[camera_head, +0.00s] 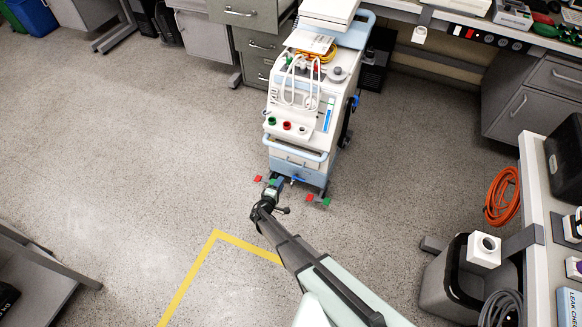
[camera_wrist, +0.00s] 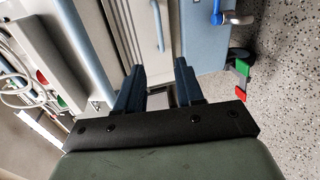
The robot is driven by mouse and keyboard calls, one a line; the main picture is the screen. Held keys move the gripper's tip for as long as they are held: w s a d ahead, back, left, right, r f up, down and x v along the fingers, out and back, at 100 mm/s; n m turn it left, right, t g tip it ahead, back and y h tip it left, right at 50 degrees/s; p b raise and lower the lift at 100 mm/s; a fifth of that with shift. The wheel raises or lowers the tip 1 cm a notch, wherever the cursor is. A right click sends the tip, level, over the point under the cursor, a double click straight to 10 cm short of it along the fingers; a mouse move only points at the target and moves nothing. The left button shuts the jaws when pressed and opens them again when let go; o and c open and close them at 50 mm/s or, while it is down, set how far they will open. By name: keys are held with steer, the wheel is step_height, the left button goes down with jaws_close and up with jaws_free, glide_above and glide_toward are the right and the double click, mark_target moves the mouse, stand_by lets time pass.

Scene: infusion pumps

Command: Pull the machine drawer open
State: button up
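The machine (camera_head: 300,100) is a white and light-blue cart on wheels, standing at the upper middle of the head view. Its drawer (camera_head: 294,163) is low on the front, below a light-blue push bar, and looks closed. The drawer handle (camera_wrist: 158,25) is a thin bar that runs upright in the tilted wrist view. My gripper (camera_head: 273,185) is close in front of the machine's lower front. In the wrist view my gripper (camera_wrist: 158,70) is open, with its two dark fingers apart and the handle beyond the gap. I see nothing between the fingertips, and contact is not clear.
At the right are a workbench (camera_head: 537,190) and a grey bin (camera_head: 460,285). The floor on the left is open, with a yellow line (camera_head: 215,235).

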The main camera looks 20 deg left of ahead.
steer(key=x, duration=1.3)
steer(key=shift+w+m, duration=0.3)
steer(key=shift+w, duration=0.1)
steer(key=shift+f, duration=0.1)
jaws_close()
stand_by(1.0)
